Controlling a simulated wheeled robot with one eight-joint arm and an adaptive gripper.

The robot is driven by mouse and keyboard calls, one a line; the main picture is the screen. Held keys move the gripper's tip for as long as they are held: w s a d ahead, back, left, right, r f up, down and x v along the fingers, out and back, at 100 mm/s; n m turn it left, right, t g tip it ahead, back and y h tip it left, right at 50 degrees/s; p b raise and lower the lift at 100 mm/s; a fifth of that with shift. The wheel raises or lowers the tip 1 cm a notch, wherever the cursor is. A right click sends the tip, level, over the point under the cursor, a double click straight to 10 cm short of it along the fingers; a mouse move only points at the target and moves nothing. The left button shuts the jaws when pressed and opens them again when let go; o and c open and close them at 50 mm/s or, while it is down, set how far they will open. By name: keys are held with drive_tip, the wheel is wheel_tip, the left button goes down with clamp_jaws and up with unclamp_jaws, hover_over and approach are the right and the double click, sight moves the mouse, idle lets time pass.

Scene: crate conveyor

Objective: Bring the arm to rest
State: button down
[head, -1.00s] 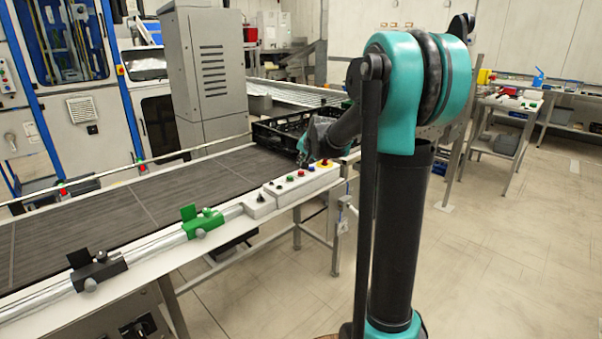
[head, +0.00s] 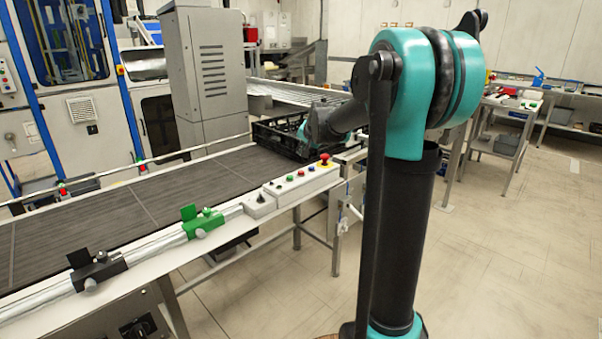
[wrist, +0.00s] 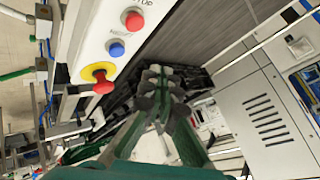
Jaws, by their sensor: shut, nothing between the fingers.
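My gripper (wrist: 163,100) shows in the wrist view with its dark fingertips together and nothing between them. In the head view my wrist hides the gripper's fingers, and the end of my arm is beside the black crate (head: 268,133) at the far end of the conveyor. The control panel (head: 302,180) with its coloured buttons runs along the conveyor's near edge. The panel's red mushroom button on a yellow base shows in the wrist view (wrist: 102,84), left of the fingers.
The dark conveyor belt (head: 110,208) runs to the lower left, with a green clamp (head: 203,222) on its near rail. A grey cabinet (head: 207,75) stands behind the belt. A workbench (head: 508,108) is at the back right. The floor (head: 510,230) at right is clear.

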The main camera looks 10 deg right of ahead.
drive_tip(key=s+d+f+n+g, duration=0.1)
drive_tip(key=s+f+n, duration=0.1)
drive_tip(key=s+f, duration=0.5)
drive_tip(key=s+d+f+n+g+h, duration=0.1)
drive_tip(key=s+f, duration=0.6)
drive_tip(key=s, duration=1.3)
drive_tip(key=s+d+f+n+g+h, duration=0.1)
drive_tip(key=s+d+f+n+g, duration=0.1)
drive_tip(key=s+f, duration=0.6)
drive_tip(key=s+n, duration=0.1)
drive_tip(key=s, duration=0.4)
drive_tip(key=shift+s+n+g, duration=0.3)
drive_tip(key=shift+s+g, duration=0.1)
